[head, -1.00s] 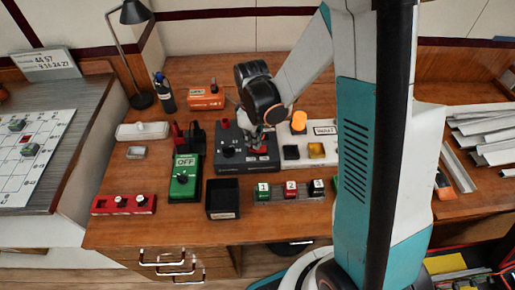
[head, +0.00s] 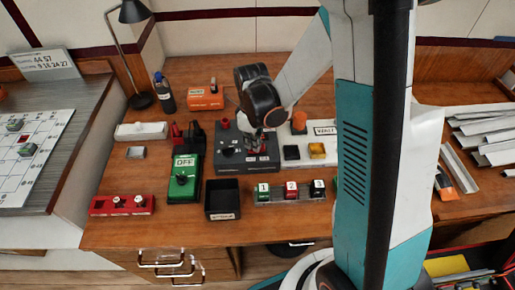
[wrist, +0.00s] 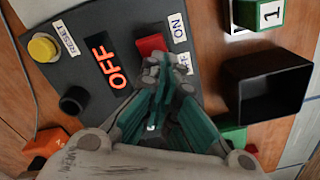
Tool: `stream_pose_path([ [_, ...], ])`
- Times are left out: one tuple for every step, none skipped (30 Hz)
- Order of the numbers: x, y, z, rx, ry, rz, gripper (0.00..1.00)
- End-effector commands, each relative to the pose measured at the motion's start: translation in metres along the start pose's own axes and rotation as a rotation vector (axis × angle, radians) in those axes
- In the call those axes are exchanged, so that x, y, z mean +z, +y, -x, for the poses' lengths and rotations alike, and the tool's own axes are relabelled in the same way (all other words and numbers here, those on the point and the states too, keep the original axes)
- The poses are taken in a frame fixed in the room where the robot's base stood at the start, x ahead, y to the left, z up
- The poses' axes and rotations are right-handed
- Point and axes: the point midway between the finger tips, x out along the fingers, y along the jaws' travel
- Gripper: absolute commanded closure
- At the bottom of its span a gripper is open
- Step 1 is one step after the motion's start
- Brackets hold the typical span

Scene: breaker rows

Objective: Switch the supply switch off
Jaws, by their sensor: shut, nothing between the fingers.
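A dark grey control box (head: 233,162) stands on the desk, partly behind my arm. In the wrist view its panel (wrist: 78,25) has a red switch (wrist: 151,44) between my fingertips and the ON label, with an OFF label beside it. A lit display (wrist: 106,60) on the panel reads OFF. My gripper (wrist: 159,68) is shut and empty, its fingertips right at the lower edge of the red switch. Whether they touch it I cannot tell. The fingertips cover part of the switch and the OFF label. No supply label is legible.
The panel also carries a yellow RESET button (wrist: 41,47) and a black knob (wrist: 74,100). A black open tray (head: 222,213) and a green box (head: 184,190) reading OFF stand nearby. Numbered blocks (head: 291,190) sit at the desk front, and an orange box (head: 205,98) stands behind.

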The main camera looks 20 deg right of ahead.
Motion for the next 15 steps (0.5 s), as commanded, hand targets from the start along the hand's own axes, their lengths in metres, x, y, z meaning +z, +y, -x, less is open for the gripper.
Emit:
stream_pose_path([
  [0.0, 0.0, 0.001, 0.0, 0.0, 0.0, 1.0],
  [0.0, 0.0, 0.002, 0.0, 0.0, 0.0, 1.0],
  [0.0, 0.0, 0.003, 0.0, 0.0, 0.0, 1.0],
  [0.0, 0.0, 0.005, 0.0, 0.0, 0.0, 1.0],
  [0.0, 0.0, 0.006, 0.0, 0.0, 0.0, 1.0],
  [0.0, 0.0, 0.009, 0.0, 0.0, 0.0, 1.0],
  [0.0, 0.0, 0.011, 0.0, 0.0, 0.0, 1.0],
  [0.0, 0.0, 0.014, 0.0, 0.0, 0.0, 1.0],
  [0.0, 0.0, 0.017, 0.0, 0.0, 0.0, 1.0],
  [0.0, 0.0, 0.019, 0.0, 0.0, 0.0, 1.0],
  [0.0, 0.0, 0.021, 0.0, 0.0, 0.0, 1.0],
  [0.0, 0.0, 0.024, 0.0, 0.0, 0.0, 1.0],
  [0.0, 0.0, 0.027, 0.0, 0.0, 0.0, 1.0],
  [0.0, 0.0, 0.029, 0.0, 0.0, 0.0, 1.0],
  [0.0, 0.0, 0.032, 0.0, 0.0, 0.0, 1.0],
])
